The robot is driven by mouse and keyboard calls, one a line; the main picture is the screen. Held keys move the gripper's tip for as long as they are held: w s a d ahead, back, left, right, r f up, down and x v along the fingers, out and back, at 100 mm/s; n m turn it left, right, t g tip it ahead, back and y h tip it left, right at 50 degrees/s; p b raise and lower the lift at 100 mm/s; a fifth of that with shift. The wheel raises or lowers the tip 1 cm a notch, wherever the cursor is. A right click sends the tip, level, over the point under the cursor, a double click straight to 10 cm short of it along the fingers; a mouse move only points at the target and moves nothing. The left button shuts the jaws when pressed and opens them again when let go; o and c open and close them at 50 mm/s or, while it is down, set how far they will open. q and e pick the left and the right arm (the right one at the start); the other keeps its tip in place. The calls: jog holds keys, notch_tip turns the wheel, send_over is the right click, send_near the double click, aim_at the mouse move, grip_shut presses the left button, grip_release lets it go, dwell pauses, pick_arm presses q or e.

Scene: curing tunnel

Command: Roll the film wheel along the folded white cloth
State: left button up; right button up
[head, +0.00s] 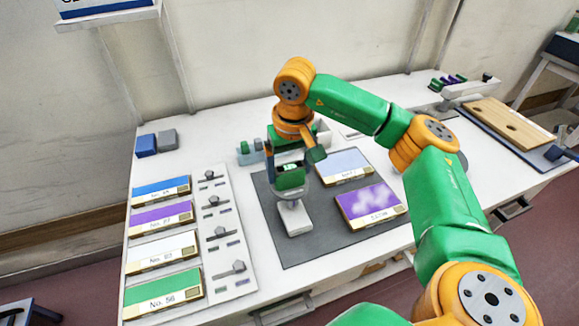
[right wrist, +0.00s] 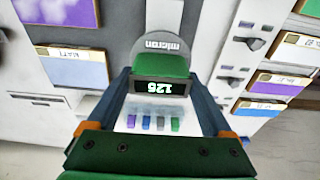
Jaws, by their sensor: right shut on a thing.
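My right gripper (head: 289,178) points down over the dark grey mat and is shut on the film wheel. The wheel has a green body (head: 291,184). In the right wrist view the wheel (right wrist: 163,66) shows a dark display reading 125 between the two blue fingers of the gripper (right wrist: 160,88), and a "micron" label beyond it. The folded white cloth (head: 297,222) lies on the mat right under the wheel. It also shows at the top of the right wrist view (right wrist: 165,14). I cannot tell if the wheel touches it. My left gripper is not in view.
The mat (head: 293,254) also bears a purple panel (head: 370,203) and a pale blue panel (head: 342,165). Several coloured, numbered panels and a strip of knobs (head: 224,238) stand at left. Blue and grey blocks (head: 146,145) sit behind. A wooden board (head: 506,122) lies far right.

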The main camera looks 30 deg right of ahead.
jog(key=shift+f, duration=0.15)
jog(key=shift+s, duration=0.1)
dwell(0.6)
jog(key=shift+s, duration=0.15)
jog(key=shift+s+a+b, duration=0.2)
jog(key=shift+s+b, duration=0.1)
jog(key=shift+s, duration=0.4)
jog(key=shift+s+a+b, duration=0.2)
jog(key=shift+s+b, duration=0.1)
jog(key=shift+s, duration=0.4)
jog(key=s, duration=0.1)
jog(key=s+b, duration=0.1)
jog(key=s, duration=0.1)
jog(key=shift+a, duration=0.35)
